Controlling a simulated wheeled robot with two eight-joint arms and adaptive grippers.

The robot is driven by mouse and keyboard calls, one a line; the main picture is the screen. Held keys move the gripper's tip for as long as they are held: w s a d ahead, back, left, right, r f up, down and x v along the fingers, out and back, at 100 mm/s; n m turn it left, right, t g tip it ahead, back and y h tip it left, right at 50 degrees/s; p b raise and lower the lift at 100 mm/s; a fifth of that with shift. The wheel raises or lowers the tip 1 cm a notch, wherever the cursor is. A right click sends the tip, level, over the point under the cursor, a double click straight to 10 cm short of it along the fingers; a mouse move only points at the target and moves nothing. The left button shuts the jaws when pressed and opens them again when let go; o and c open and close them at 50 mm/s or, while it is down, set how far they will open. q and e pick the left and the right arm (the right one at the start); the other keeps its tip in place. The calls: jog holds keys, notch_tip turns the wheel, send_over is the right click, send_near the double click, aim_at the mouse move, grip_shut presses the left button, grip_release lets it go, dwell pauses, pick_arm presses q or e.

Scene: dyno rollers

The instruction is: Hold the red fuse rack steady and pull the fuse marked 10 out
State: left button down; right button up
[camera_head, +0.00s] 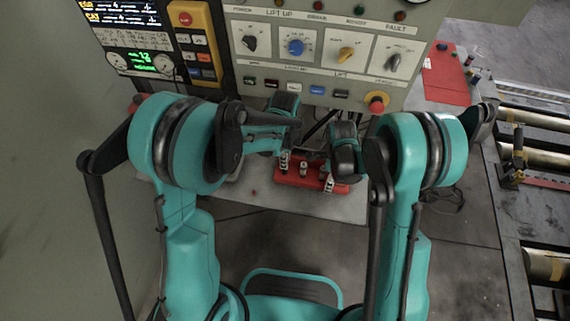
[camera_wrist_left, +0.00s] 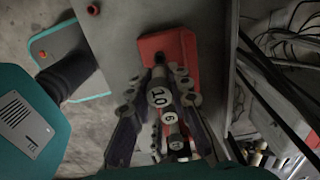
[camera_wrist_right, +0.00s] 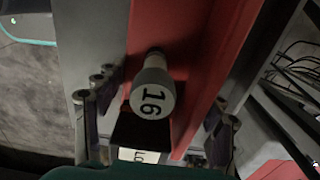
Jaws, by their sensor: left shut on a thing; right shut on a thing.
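The red fuse rack (camera_head: 314,179) lies on the grey ledge below the control panel. It also shows in the left wrist view (camera_wrist_left: 181,46) and the right wrist view (camera_wrist_right: 205,45). My left gripper (camera_head: 284,163) is shut on the fuse marked 10 (camera_wrist_left: 159,97) at the rack's left end. I cannot tell whether that fuse's lower end is still seated. Two more fuses (camera_wrist_left: 169,117) stand in line with it. My right gripper (camera_head: 330,182) is shut on the rack at its right end, its fingers on either side of a fuse that reads 16 (camera_wrist_right: 153,100).
The control panel (camera_head: 322,50) with knobs and buttons rises close behind the rack. A red emergency button (camera_head: 377,102) sticks out at its lower edge. Loose dark cables (camera_wrist_right: 300,80) hang beside the ledge. Rollers (camera_head: 545,155) lie at the right. The ledge's front (camera_head: 300,204) is clear.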

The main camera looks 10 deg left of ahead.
pick_arm(q)
notch_tip(320, 180, up, 13)
dwell(0.8)
jog(key=shift+r, duration=0.1)
pick_arm(e)
jog(key=o, duration=1.5)
jog(key=shift+o, duration=0.2)
jog(key=shift+r, duration=0.1)
notch_tip(320, 180, up, 12)
